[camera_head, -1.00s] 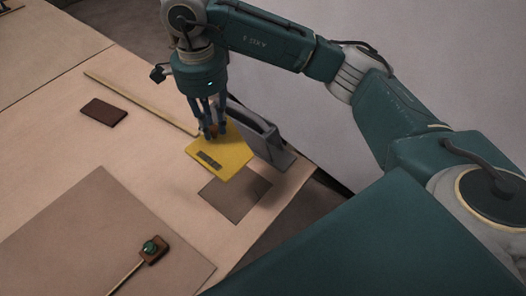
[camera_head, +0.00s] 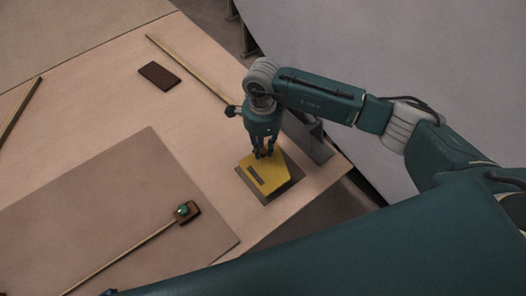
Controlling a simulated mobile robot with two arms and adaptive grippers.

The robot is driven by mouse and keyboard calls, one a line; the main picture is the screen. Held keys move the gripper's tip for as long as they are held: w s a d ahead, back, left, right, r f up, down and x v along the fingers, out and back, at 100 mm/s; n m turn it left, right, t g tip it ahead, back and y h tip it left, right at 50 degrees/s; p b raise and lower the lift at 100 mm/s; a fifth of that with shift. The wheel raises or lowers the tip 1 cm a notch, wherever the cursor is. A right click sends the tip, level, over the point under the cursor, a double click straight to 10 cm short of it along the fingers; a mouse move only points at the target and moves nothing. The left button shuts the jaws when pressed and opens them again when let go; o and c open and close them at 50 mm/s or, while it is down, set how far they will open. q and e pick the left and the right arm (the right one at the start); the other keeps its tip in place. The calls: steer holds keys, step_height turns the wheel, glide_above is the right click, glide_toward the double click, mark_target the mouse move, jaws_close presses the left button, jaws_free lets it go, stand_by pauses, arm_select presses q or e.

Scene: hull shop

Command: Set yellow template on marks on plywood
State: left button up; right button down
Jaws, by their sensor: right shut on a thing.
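The yellow template (camera_head: 271,174), a flat plate with a dark strip on it, is near the right edge of the table. My right gripper (camera_head: 264,154) points down and is shut on the template's far part. The template overlaps a small dark brown square (camera_head: 283,193), which shows along its near and right sides. I cannot tell whether the template touches it. A larger flat brown sheet (camera_head: 120,205), maybe the plywood, lies to the left; no marks can be made out on it. My left gripper is not in view.
A grey upright bracket (camera_head: 309,138) stands close behind the template. A long-handled tool with a green knob (camera_head: 184,211) lies on the brown sheet. A dark red-brown block (camera_head: 160,76) and a thin wooden strip (camera_head: 190,67) lie farther back. The table's right edge is near.

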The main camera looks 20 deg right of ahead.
mark_target(271, 163)
step_height(271, 163, down, 3)
steer(key=shift+s+r, duration=0.1)
steer(key=shift+r, duration=0.1)
steer(key=shift+f, duration=0.3)
steer(key=c, duration=2)
jaws_free()
steer(key=shift+f, duration=0.1)
steer(key=o, duration=0.5)
steer(key=shift+c, duration=0.2)
